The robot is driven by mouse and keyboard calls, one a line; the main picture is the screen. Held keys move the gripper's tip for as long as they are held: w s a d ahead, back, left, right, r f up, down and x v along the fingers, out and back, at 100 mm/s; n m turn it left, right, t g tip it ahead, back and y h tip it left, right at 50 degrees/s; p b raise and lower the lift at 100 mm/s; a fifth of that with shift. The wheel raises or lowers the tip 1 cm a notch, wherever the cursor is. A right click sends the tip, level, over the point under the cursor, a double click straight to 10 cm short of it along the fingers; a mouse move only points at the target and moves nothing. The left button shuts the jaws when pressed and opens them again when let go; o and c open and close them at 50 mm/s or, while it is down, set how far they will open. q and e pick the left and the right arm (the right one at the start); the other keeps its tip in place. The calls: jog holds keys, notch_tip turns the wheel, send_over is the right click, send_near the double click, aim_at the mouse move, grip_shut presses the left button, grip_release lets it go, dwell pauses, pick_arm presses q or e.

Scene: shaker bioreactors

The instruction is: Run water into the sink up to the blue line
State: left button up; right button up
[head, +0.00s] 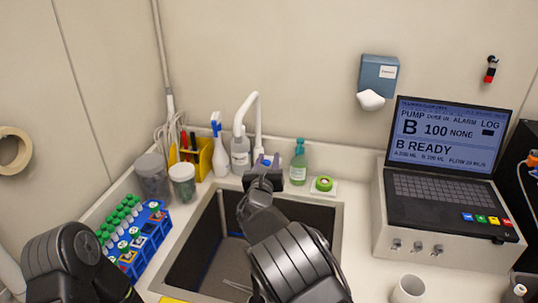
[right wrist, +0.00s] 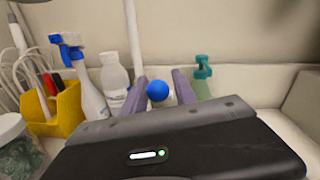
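The sink (head: 318,216) is a dark rectangular basin in the counter, partly hidden by my right arm. The white tap (head: 257,108) arches up behind the sink. My right gripper (head: 264,161) is at the sink's back edge, by the tap's base. In the right wrist view its two fingers (right wrist: 158,88) stand apart, with a round blue knob (right wrist: 158,91) between them; I cannot tell whether they touch it. My left gripper is out of view.
Left of the sink stand a blue tube rack (head: 150,238), two jars (head: 183,184) and a yellow caddy (head: 200,158). Bottles, including a green one (head: 299,163), stand behind. A pump console (head: 445,190) and a white cup (head: 408,290) are on the right.

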jog(key=shift+w+d, duration=0.15)
jog(key=shift+w, duration=0.55)
jog(key=shift+c, duration=0.3)
grip_shut()
dwell(0.7)
